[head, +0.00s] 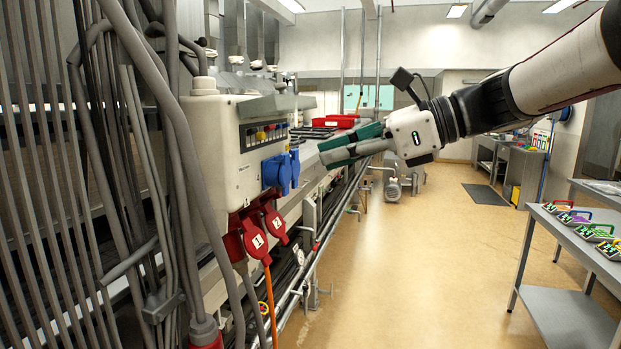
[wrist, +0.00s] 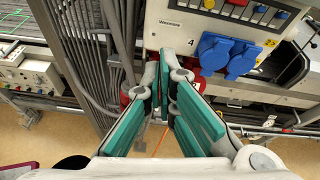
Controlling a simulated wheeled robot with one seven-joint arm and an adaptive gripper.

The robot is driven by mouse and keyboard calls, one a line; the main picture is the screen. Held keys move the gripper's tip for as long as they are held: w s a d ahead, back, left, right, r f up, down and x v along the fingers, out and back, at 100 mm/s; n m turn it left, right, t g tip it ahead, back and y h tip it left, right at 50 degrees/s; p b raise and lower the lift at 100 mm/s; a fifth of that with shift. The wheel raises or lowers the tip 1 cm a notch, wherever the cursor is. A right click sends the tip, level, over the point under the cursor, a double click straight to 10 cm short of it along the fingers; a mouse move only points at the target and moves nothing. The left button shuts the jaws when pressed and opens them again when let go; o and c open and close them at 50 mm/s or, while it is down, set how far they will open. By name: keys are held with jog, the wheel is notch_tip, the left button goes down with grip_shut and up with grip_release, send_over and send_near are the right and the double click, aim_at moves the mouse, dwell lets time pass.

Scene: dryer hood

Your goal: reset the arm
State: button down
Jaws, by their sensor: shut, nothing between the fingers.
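My gripper (head: 322,152) reaches in from the right in the head view, pointing left toward the white socket box (head: 222,140). Its green-padded fingers are shut with nothing between them, and they look apart from the box. In the wrist view my gripper (wrist: 165,88) points up the picture, its fingertips just below the socket box (wrist: 183,28). Part of a red socket shows behind the left finger there.
Thick grey cables (head: 165,130) run down at the left. A table (head: 570,240) with several coloured items stands at the right. The floor between is clear.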

jog(key=s+d+f+n+h, duration=0.6)
jog(key=s+f+n, duration=0.3)
jog(key=s+n, duration=0.1)
jog(key=s+d+f+n+h, duration=0.6)
jog(key=s+f+n+h, duration=0.1)
jog(key=s+f+n, duration=0.3)
jog(key=shift+s+d+f+t+b, duration=0.3)
jog(key=shift+s+t+b, duration=0.05)
jog(key=shift+s+t, duration=0.05)
